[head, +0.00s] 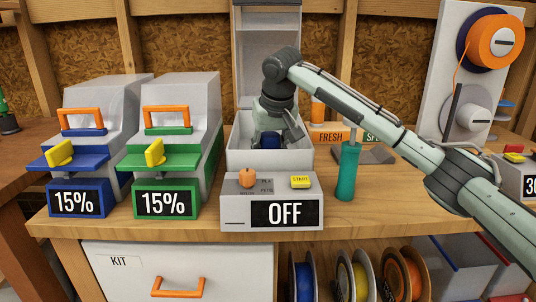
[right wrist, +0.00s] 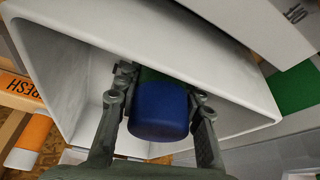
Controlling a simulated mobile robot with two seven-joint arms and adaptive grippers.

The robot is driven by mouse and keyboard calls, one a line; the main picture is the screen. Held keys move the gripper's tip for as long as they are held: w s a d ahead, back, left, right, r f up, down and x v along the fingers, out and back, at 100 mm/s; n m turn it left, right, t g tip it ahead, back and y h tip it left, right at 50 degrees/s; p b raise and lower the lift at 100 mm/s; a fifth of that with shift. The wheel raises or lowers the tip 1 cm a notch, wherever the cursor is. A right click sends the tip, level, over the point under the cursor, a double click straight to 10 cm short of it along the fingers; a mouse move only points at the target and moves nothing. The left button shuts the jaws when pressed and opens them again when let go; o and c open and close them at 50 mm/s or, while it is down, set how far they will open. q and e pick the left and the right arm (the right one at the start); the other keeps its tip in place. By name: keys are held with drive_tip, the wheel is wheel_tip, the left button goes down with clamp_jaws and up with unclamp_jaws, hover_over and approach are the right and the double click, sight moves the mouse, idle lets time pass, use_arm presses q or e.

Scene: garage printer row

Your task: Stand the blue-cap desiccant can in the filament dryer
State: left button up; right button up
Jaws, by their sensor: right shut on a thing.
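The blue-cap desiccant can (head: 270,142) is inside the open white bin of the filament dryer (head: 237,160), mostly hidden by the bin's front wall. In the right wrist view its blue cap (right wrist: 160,110) and a little of its green body show. My right gripper (head: 272,137) reaches down into the bin and is shut on the can, one finger on each side. The dryer's lid stands open behind, and its front panel reads OFF. Whether the can touches the bin floor is hidden. My left gripper is not in view.
Two printer-like boxes with blue (head: 78,197) and green (head: 165,197) fronts, both reading 15%, stand left of the dryer. A teal bottle (head: 347,178) stands just right of it, below my right arm. An orange FRESH label (head: 329,137) and spool stand (head: 460,60) are farther right.

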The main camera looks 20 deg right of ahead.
sight(270, 135)
drive_tip(key=o, duration=1.2)
drive_tip(key=shift+f, duration=0.1)
drive_tip(key=shift+r, duration=0.3)
drive_tip(key=v, duration=1.1)
drive_tip(key=shift+s+r, duration=0.25)
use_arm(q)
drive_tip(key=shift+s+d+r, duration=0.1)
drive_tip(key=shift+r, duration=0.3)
